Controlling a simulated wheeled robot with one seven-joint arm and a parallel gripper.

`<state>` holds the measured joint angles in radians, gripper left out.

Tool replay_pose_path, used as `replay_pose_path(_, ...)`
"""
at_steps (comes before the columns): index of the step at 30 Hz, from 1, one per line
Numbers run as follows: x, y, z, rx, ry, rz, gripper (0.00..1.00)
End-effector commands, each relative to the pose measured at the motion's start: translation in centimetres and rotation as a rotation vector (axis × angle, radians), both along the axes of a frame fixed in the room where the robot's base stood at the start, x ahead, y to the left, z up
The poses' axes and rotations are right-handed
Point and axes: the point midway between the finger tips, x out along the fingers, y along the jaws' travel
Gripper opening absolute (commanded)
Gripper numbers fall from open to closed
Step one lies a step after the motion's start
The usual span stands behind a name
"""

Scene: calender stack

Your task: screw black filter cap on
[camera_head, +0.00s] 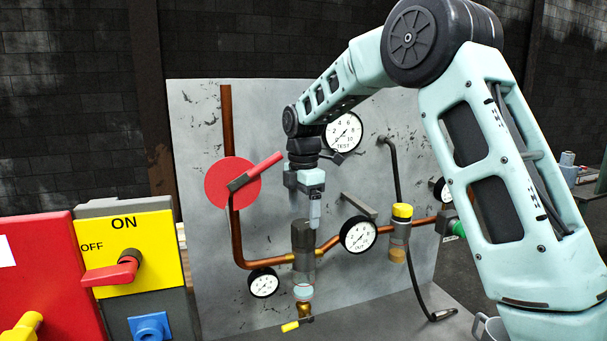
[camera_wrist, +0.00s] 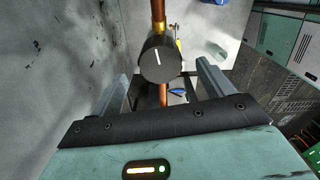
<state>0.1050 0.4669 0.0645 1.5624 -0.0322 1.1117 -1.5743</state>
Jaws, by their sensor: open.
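The black filter cap (camera_head: 303,234) is a dark upright cylinder at the top of the filter housing (camera_head: 302,271) on the copper pipe line. In the wrist view the cap (camera_wrist: 158,58) is a round black disc with a white line on top. I cannot tell how tightly it sits on the housing. My gripper (camera_head: 315,222) points down just above and beside the cap. In the wrist view my gripper (camera_wrist: 161,76) is open, with one finger on each side of the cap and visible gaps. It holds nothing.
A gauge (camera_head: 358,235) sits close right of the cap, and another gauge (camera_head: 264,283) lower left. The grey panel (camera_head: 205,280) stands behind. A yellow-topped filter (camera_head: 401,230) is farther right, and a red disc with handle (camera_head: 232,183) is upper left.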

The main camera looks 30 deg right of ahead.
Motion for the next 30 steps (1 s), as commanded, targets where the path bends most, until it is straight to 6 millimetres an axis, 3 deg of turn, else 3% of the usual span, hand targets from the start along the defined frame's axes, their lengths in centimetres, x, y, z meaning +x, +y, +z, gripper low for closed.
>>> replay_pose_path(9,0.1,0.0,7.4,0.0,-0.005,0.0,0.8)
replay_pose_path(15,0.0,0.0,10.8,0.0,-0.001,-0.001,0.8)
replay_pose_path(21,0.0,0.0,12.3,0.0,0.0,-0.001,0.8)
replay_pose_path(30,-0.1,0.0,12.4,0.0,0.001,-0.001,0.8)
